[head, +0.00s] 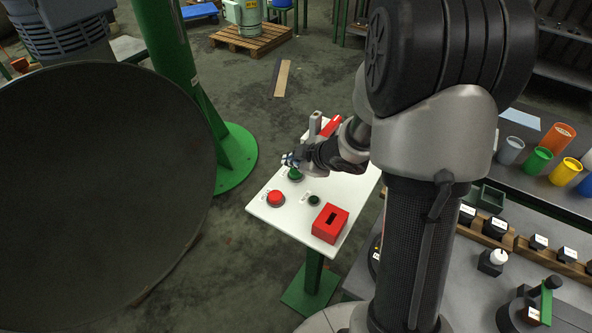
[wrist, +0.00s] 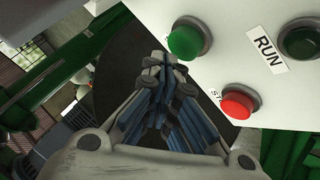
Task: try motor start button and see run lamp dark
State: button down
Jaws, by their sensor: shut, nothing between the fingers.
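The green start button (head: 295,174) sits on a white panel (head: 262,212); it also shows in the wrist view (wrist: 185,41). My gripper (head: 289,159) is shut and empty, its tips close to the green button. In the wrist view its blue-grey fingers (wrist: 166,76) lie just left of the button. I cannot tell whether they touch it. The run lamp (head: 313,200) is dark green and unlit. It also looks dark beside the RUN label in the wrist view (wrist: 304,41).
A red stop button (head: 276,198) is near the panel's left edge; the wrist view shows it too (wrist: 239,102). A red box (head: 330,223) with a slot stands at the near corner. A red-and-grey item (head: 328,126) is at the far edge. A large dark disc (head: 100,190) fills the left.

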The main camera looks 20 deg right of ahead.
aim_at(294, 172)
jog(key=shift+f, duration=0.35)
jog(key=shift+f+b, duration=0.85)
jog(key=shift+f, duration=0.05)
dwell(0.8)
jog(key=shift+r+p, duration=1.3)
jog(key=shift+p, duration=0.05)
notch_tip(294, 172, up, 5)
jog(key=p, duration=0.5)
dwell(0.4)
